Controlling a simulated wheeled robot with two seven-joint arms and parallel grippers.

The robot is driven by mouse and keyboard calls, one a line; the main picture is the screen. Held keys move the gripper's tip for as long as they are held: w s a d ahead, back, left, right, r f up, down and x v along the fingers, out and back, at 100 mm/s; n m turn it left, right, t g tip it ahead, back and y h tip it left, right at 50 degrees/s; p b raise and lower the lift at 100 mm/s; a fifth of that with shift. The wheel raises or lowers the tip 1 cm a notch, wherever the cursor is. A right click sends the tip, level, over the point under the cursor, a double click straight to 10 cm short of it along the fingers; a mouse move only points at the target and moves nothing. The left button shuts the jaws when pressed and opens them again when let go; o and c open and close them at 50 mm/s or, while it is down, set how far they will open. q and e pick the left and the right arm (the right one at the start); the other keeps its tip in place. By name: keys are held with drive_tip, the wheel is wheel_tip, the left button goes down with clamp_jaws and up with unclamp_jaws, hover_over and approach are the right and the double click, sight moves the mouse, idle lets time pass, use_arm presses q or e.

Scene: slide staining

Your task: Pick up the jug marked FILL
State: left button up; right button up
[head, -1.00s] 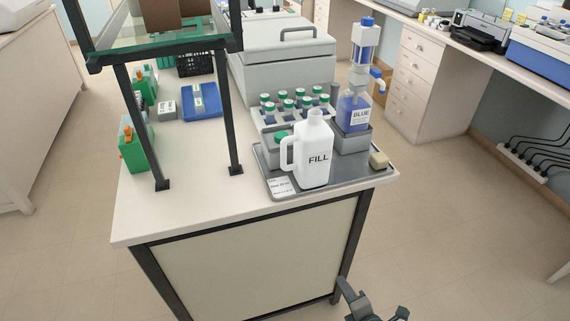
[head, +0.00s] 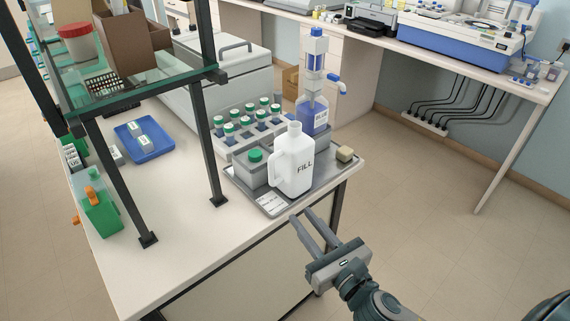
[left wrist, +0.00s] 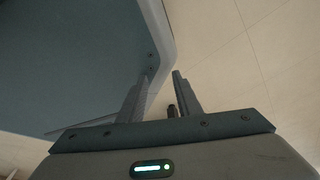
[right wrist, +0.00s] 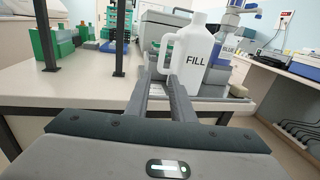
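The white jug marked FILL (head: 291,170) stands upright on a grey tray (head: 322,180) near the bench corner, its handle on the left side. It also shows in the right wrist view (right wrist: 194,62), just beyond the fingertips. My right gripper (head: 301,215) is open and empty, in front of the bench edge and below the jug, not touching it. In the right wrist view its two fingers (right wrist: 163,82) point toward the jug with a gap between them. My left gripper (left wrist: 162,74) shows only in its own wrist view, open and empty, over the floor beside a dark blue-grey surface.
Behind the jug stands a blue bottle (head: 313,117) with a dispenser top. A grey box with a green cap (head: 255,156) is beside the handle. A small beige block (head: 344,154) sits right on the tray. A shelf frame (head: 213,130) stands left.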

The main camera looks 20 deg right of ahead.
sight(272, 178)
drive_tip(key=shift+d, duration=0.2)
